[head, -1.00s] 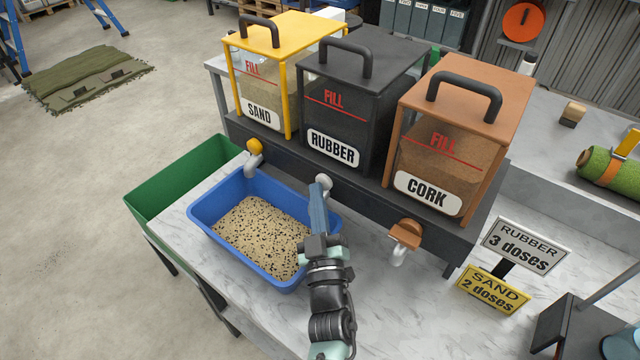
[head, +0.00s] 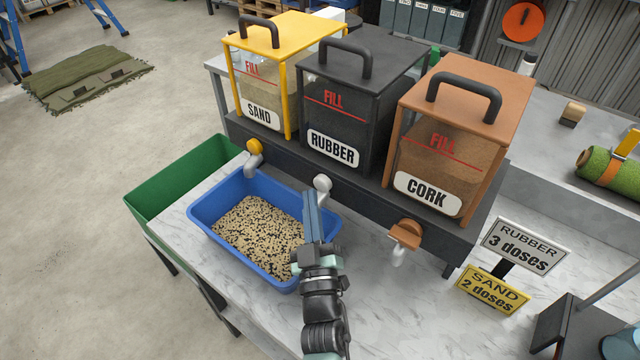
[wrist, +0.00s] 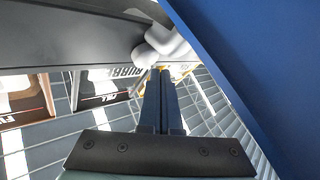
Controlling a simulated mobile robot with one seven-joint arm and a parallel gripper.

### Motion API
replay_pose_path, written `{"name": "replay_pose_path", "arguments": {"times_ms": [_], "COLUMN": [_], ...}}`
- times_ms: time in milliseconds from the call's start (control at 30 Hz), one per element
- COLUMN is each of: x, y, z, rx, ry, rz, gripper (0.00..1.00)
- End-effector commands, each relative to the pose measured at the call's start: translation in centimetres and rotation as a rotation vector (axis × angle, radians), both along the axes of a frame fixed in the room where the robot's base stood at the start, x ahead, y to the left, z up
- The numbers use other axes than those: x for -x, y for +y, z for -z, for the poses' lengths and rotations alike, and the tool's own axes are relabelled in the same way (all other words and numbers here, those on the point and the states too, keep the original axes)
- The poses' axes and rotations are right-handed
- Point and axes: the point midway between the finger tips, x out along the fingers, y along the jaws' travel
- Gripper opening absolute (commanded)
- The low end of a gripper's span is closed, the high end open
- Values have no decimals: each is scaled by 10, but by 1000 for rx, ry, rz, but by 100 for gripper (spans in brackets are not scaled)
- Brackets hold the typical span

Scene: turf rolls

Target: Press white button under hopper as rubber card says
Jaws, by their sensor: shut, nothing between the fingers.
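The black rubber hopper (head: 340,120) stands between the sand and cork hoppers. Its white button (head: 322,184) sits on the dark rail below it and also shows in the wrist view (wrist: 157,48). The white card (head: 525,247) reads "RUBBER 3 doses". My gripper (head: 309,196) is shut and empty, its fingertips just left of and below the button in the head view; a small gap shows there. In the wrist view my fingertips (wrist: 160,72) point at the button; contact cannot be told. The blue bin (head: 205,228) below holds beige granules with black specks.
The sand hopper (head: 265,80) has a yellow knob (head: 254,146); the cork hopper (head: 445,150) has a brown knob (head: 405,234). A yellow card (head: 493,290) reads "SAND 2 doses". A green bin (head: 170,190) stands left of the marble table. The blue bin's wall is close to my gripper.

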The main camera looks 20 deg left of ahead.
Motion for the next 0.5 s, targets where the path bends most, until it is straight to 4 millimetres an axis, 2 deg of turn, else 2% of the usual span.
{"name": "replay_pose_path", "arguments": {"times_ms": [167,500], "x": [3,34], "y": [2,13], "z": [0,2], "rx": [0,1], "ry": [-1,1], "rz": [-1,-2], "gripper": [0,0]}}
